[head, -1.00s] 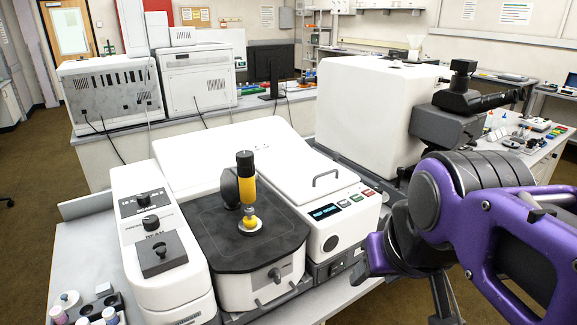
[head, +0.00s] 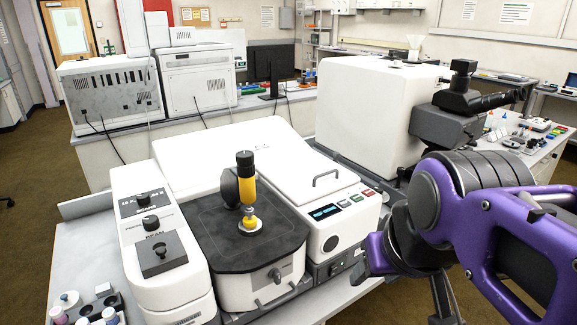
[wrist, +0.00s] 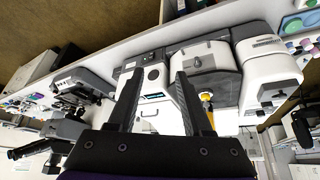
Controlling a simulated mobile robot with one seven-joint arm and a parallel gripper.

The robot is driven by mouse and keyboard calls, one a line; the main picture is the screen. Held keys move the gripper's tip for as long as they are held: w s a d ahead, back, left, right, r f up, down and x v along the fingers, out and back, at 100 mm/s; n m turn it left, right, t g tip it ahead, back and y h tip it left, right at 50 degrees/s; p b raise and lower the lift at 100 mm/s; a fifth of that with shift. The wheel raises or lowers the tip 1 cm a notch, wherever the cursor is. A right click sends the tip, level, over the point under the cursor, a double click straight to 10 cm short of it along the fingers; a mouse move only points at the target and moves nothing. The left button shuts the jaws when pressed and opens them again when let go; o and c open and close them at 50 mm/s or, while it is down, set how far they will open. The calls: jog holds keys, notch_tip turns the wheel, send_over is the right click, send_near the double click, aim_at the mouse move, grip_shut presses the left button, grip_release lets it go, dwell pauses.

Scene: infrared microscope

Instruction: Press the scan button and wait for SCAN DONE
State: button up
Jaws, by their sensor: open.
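The microscope's control panel (head: 335,222) is right of the black sample stage and carries a small lit display (head: 324,212) whose text is too small to read. A row of small buttons (head: 356,198) sits to the right of the display, one green and one red; I cannot read which is the scan button. In the wrist view my gripper (wrist: 160,74) is open and empty, its two dark fingers spread apart. The panel's display (wrist: 155,96) shows between the fingers, beyond them. I see no contact with a button.
A yellow and black upright piece (head: 248,190) stands on the black stage (head: 205,225). A white unit with knobs (head: 160,225) is to its left. A large white housing (head: 365,110) with a black eyepiece (head: 470,98) stands behind. Small vials (head: 85,315) sit at the front left.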

grip_shut()
dwell(1.6)
